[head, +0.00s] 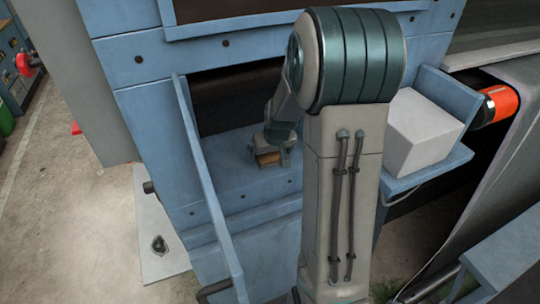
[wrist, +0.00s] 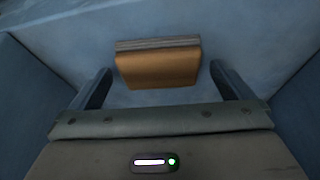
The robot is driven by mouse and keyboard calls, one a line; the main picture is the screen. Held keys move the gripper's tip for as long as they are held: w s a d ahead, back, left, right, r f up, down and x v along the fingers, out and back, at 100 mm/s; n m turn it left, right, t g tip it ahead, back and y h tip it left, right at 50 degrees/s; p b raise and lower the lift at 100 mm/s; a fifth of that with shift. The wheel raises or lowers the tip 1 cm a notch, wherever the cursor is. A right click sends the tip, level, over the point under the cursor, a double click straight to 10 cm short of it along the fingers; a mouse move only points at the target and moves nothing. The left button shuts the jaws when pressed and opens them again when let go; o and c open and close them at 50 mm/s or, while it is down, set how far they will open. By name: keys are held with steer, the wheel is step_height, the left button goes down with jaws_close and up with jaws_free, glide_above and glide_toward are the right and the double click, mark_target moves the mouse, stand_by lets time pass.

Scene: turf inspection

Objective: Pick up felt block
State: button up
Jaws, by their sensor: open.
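The felt block (wrist: 158,68) is a small orange-brown block with a grey layered strip along its far edge. It lies on a blue metal surface, just ahead of and between the fingers in the wrist view. In the head view the block (head: 268,158) shows only in part under my gripper (head: 270,150). In the wrist view my gripper (wrist: 160,88) is open, with one finger on each side and nothing between them touching the block. I cannot tell the exact height of the fingers over the surface.
The block lies inside a blue recess (head: 225,165) with a raised side panel (head: 207,190) at left. A pale box (head: 422,132) sits on a blue shelf at right, beside an orange-ended roller (head: 497,104). Blue walls stand close on both sides in the wrist view.

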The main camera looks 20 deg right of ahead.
steer(key=c, duration=1)
steer(key=shift+r, duration=0.1)
